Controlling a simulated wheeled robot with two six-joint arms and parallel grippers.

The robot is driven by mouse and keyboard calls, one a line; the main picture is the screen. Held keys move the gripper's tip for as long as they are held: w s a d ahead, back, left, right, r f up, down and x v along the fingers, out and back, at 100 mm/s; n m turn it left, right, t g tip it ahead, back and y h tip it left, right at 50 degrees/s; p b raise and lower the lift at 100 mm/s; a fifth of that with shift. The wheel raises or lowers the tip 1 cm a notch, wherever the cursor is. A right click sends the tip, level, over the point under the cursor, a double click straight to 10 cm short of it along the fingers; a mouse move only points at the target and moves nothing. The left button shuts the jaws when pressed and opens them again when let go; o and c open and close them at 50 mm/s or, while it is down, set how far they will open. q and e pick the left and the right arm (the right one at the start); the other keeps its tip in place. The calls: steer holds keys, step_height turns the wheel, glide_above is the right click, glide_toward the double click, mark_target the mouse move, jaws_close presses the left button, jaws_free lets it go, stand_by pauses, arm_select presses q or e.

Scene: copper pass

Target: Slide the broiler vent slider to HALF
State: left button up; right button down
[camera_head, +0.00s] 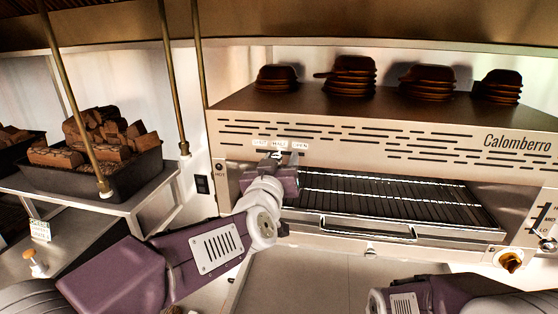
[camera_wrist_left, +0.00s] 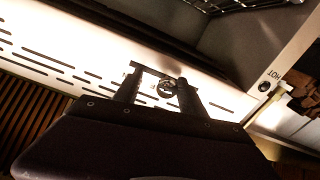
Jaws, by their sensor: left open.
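The broiler (camera_head: 385,140) has a slotted front panel with a row of small labels, the middle one reading HALF (camera_head: 280,145) and the right one OPEN. My left gripper (camera_head: 277,160) is at the panel just under these labels. In the left wrist view my left gripper (camera_wrist_left: 158,92) is open, with one finger on each side of a small round knob, the vent slider (camera_wrist_left: 167,88). I cannot tell if either finger touches it. In the head view the gripper mostly hides the slider, so its exact setting is unclear. My right gripper is out of view; only my right arm shows at bottom right.
A grill rack (camera_head: 390,197) with a front handle (camera_head: 366,231) sits below the panel, right of my left gripper. Stacks of dark pans (camera_head: 351,78) stand on top of the broiler. A firewood tray (camera_head: 130,172) and brass posts (camera_head: 171,75) are at left.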

arm_select(q)
steer(key=s+a+b, duration=0.1)
steer(key=s+a, duration=0.1)
steer(key=s, duration=0.7)
steer(key=w+a+f+g+y+b, duration=0.15)
steer(key=a+f+b, duration=0.3)
steer(key=f, duration=0.55)
steer(key=w+a+f+g+y+b, duration=0.1)
steer(key=a+f+g+b, duration=0.3)
steer(key=f, duration=0.6)
steer(key=w+a+f+t+y+b, duration=0.1)
steer(key=w+a+f+b, duration=0.15)
steer(key=a+f, duration=0.55)
steer(key=s+f+g+b, duration=0.1)
steer(key=s+f+g, duration=0.15)
steer(key=f, duration=0.45)
steer(key=s+f+g+b, duration=0.15)
steer(key=s+f, duration=0.25)
steer(key=f, duration=0.4)
steer(key=s+f+g, duration=0.4)
steer(key=s, duration=0.3)
steer(key=s+f+g, duration=0.4)
steer(key=s, duration=0.4)
steer(key=shift+s+a, duration=0.15)
steer(key=shift+s, duration=0.1)
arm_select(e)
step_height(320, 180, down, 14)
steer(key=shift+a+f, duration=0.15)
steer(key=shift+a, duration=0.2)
